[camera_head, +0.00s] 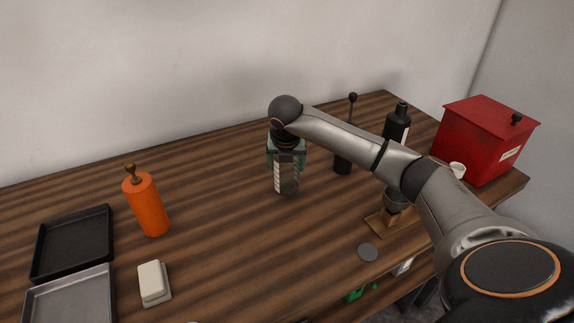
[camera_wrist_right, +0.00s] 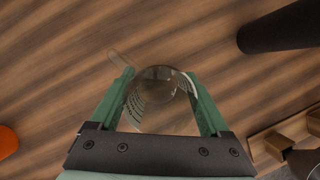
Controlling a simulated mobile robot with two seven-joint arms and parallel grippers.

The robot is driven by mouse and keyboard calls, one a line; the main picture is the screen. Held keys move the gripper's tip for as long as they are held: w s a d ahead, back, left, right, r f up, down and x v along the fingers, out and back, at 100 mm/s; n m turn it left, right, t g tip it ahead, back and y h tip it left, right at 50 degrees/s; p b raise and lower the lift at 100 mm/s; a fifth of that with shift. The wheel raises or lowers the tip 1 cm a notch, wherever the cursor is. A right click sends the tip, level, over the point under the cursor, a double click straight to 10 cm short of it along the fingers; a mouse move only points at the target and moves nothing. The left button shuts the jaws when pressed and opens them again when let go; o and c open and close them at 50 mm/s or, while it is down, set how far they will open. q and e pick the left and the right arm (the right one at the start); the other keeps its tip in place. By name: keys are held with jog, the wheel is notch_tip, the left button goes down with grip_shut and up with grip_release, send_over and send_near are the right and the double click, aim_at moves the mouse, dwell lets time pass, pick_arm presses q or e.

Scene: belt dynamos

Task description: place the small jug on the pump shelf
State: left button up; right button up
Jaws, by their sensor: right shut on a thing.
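My right gripper (camera_wrist_right: 160,100) has green fingers and is shut on a small clear glass jug (camera_wrist_right: 158,85). The jug stands between the fingers, its handle toward the upper left in the wrist view. In the head view the jug (camera_head: 287,184) is upright at mid-table, at or just above the wood; I cannot tell if it touches. The right gripper (camera_head: 286,160) points down over it and hides its top. A wooden stand (camera_head: 380,222) with a dark metal part is at the right front edge, partly behind my arm. I cannot tell which thing is the pump shelf. My left gripper is out of view.
A black pump-like thing with a knobbed rod (camera_head: 343,160) stands right of the jug. A black bottle (camera_head: 397,122), red box (camera_head: 487,140), white cup (camera_head: 457,170) and grey disc (camera_head: 368,252) are further right. Left are an orange cylinder (camera_head: 147,207), white block (camera_head: 153,282) and trays (camera_head: 72,243).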

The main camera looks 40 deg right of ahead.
jog(key=shift+f, duration=0.45)
jog(key=shift+f, duration=0.1)
jog(key=o, duration=1.1)
jog(key=shift+f, duration=0.1)
jog(key=o, duration=0.3)
